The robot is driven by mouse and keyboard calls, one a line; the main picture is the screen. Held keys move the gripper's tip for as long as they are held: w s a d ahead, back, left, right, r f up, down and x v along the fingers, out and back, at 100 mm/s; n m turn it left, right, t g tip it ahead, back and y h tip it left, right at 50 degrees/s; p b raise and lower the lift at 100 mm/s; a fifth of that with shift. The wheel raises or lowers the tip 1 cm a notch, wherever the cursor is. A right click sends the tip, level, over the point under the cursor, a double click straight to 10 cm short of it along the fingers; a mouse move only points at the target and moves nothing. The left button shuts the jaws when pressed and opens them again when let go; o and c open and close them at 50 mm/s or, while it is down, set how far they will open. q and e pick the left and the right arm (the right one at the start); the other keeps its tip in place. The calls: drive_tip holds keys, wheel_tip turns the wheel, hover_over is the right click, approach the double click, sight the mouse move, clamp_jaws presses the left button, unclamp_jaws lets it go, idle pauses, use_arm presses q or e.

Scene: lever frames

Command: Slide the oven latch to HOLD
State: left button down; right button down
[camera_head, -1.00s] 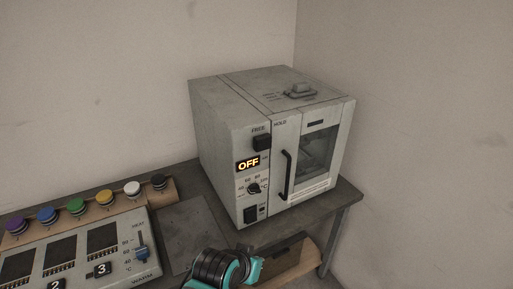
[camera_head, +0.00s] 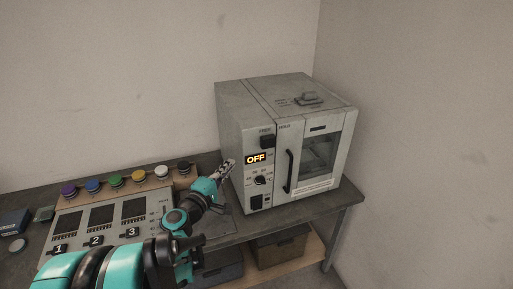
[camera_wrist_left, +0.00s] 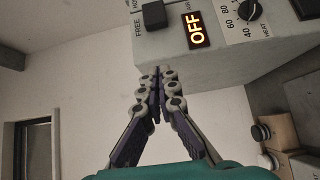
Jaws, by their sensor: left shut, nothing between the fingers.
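The oven (camera_head: 235,115) is a grey box with a glass door and a black door handle (camera_head: 288,171). The latch also shows at the top of the left wrist view (camera_wrist_left: 153,15). My left gripper (camera_head: 227,168) is at the left of the oven front, lower than the latch and apart from it. In the left wrist view its fingers (camera_wrist_left: 160,76) are together and empty, below the lit OFF display. My right gripper is out of view.
A heating panel (camera_head: 160,199) with numbered wells stands left of the oven. Behind it is a wooden rack (camera_head: 151,180) of coloured round knobs. Bins sit on the shelf below the bench (camera_head: 300,210). Walls close the back and right.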

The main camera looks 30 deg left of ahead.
sight(267, 144)
use_arm(q)
drive_tip(key=shift+w, duration=0.15)
drive_tip(key=w, duration=0.3)
drive_tip(key=w+b, duration=0.1)
drive_tip(key=w, duration=0.5)
drive_tip(key=shift+a+f+b, duration=0.1)
drive_tip(key=shift+a+b, duration=0.2)
drive_tip(key=w+d, duration=0.2)
drive_tip(key=w, duration=0.1)
drive_tip(key=shift+b, duration=0.3)
drive_tip(key=shift+w+d, duration=0.25)
drive_tip(key=shift+w, duration=0.15)
drive_tip(key=w+d, duration=0.2)
drive_tip(key=w, duration=0.1)
drive_tip(key=shift+d, duration=0.4)
